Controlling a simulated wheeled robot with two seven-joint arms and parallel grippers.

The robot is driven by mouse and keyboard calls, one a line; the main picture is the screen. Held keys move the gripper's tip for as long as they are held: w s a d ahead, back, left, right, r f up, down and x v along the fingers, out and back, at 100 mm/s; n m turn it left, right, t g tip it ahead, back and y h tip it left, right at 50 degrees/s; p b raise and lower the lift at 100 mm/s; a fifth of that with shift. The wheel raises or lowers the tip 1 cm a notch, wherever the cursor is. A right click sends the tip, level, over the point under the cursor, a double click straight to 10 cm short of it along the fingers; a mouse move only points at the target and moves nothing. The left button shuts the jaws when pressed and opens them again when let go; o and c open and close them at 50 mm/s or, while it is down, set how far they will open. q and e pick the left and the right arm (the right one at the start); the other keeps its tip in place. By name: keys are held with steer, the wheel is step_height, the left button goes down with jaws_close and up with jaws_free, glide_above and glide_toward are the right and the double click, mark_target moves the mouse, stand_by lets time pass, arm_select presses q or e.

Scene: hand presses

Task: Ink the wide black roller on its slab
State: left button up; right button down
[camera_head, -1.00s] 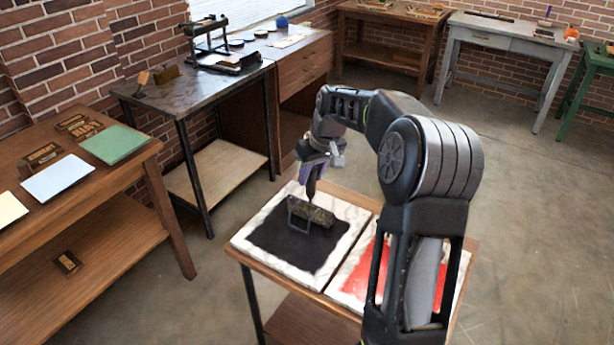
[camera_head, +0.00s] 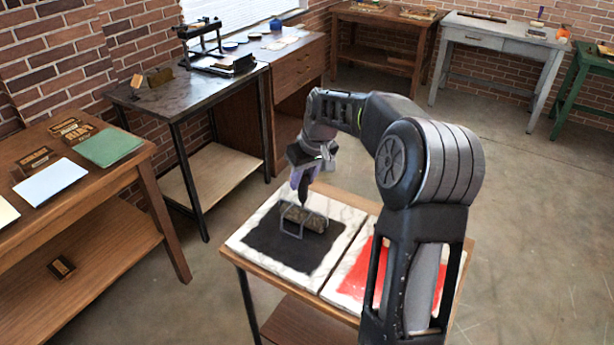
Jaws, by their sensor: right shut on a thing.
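The wide roller (camera_head: 305,218), dark with a thin metal frame, is at the far part of the black ink patch (camera_head: 272,246) on the white marble slab (camera_head: 328,270). Its handle stands upright. My right gripper (camera_head: 303,187) is above the roller, shut on its handle. Whether the roller touches the ink is hard to tell at this size. My left gripper is not in view.
A second slab with red ink (camera_head: 352,281) lies on the same small table (camera_head: 231,254), partly behind my right arm. A wooden table (camera_head: 155,185) with paper sheets stands at left. A dark bench (camera_head: 150,112) holds a press (camera_head: 208,45). Floor is clear at right.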

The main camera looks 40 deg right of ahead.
steer(key=shift+s+a, duration=0.1)
steer(key=shift+a, duration=0.5)
steer(key=shift+s+a+b, duration=0.25)
steer(key=shift+s+a, duration=0.05)
steer(key=shift+a, duration=0.55)
steer(key=shift+s+a+b, duration=0.25)
steer(key=shift+a, duration=0.65)
steer(key=shift+s+a+b, duration=0.25)
steer(key=shift+a, duration=0.6)
steer(key=shift+s+a+b, duration=0.25)
steer(key=shift+a, duration=0.6)
steer(key=a, duration=0.1)
steer(key=s+a+b, duration=0.1)
steer(key=a, duration=0.1)
steer(key=shift+a, duration=0.3)
